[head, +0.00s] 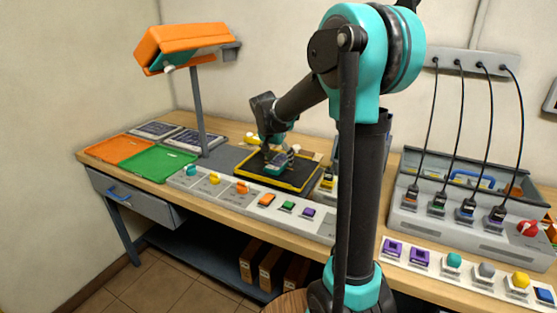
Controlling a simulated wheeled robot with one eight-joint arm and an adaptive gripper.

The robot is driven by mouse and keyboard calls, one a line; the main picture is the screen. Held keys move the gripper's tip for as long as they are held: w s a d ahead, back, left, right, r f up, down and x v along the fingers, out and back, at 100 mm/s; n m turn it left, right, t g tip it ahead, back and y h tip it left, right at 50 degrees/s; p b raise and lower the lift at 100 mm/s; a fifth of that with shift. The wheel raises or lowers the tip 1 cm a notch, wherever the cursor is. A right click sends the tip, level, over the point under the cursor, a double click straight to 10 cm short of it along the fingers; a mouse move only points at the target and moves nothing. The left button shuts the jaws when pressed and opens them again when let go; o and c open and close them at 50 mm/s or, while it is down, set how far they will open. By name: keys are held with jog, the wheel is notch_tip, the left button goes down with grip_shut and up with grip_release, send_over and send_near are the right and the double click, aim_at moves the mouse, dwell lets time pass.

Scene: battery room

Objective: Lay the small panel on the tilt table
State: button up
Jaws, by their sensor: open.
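My gripper (278,158) is open, pointing down over a black flat platform with a yellow rim (299,184), which looks like the tilt table. The gripper is close above the platform's middle; I cannot tell if it touches it. Two dark, light-framed flat panels lie at the back left of the bench, one (155,130) left of the other (194,141). I cannot tell if either is the small panel. Small shapes around my fingers are too small to make out, and the gripper hides part of the platform.
An orange tray (118,148) and a green tray (160,161) lie at the bench's left. A grey post (199,110) carries an orange lamp-like head (185,42). A strip of knobs and buttons (228,187) runs along the front. A cabled grey unit (450,222) stands right.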

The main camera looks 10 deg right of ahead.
jog(key=v, duration=1.1)
jog(key=shift+r, duration=0.25)
dwell(1.6)
